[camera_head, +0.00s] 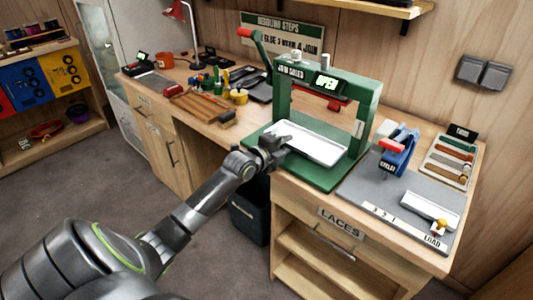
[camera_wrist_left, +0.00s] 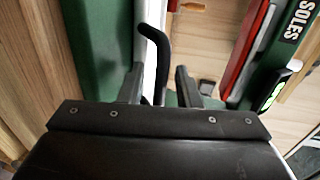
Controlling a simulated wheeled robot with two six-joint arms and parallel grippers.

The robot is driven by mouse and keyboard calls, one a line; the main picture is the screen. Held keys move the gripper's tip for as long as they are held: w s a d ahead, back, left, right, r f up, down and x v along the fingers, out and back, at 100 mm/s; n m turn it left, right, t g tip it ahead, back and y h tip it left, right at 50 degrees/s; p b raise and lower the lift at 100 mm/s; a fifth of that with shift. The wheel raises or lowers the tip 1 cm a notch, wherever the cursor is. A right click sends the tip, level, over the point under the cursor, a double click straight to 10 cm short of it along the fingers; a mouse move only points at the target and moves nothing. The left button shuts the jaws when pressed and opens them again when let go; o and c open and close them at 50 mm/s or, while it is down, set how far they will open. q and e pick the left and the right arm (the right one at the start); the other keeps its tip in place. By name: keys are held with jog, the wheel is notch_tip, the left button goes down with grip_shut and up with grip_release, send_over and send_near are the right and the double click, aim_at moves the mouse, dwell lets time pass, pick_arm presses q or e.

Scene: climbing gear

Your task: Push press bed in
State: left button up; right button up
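The green press (camera_head: 357,120) stands on the bench with its display reading "OPEN". Its white press bed (camera_head: 318,147) is a shallow tray on the green base, reaching out of the frame to the left. My left gripper (camera_head: 278,146) is at the bed's left end. In the left wrist view, my left gripper's two fingers (camera_wrist_left: 160,88) stand apart, with a black curved handle (camera_wrist_left: 163,55) between them. The handle does not visibly touch both fingers. The white bed edge (camera_wrist_left: 152,18) also shows there. My right gripper is not in view.
A red-knobbed lever (camera_head: 255,40) rises at the press's left. To the right are a blue clamp-like device (camera_head: 397,150), a grey mat (camera_head: 375,190) marked "LOAD" with a white piece, and a tray of coloured strips (camera_head: 447,165). Tools and a wooden rack (camera_head: 203,105) lie left.

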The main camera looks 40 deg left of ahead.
pick_arm(q)
jog(key=v, duration=1.6)
jog(key=shift+s+p, duration=0.3)
jog(key=shift+s, duration=0.1)
jog(key=shift+r, duration=0.1)
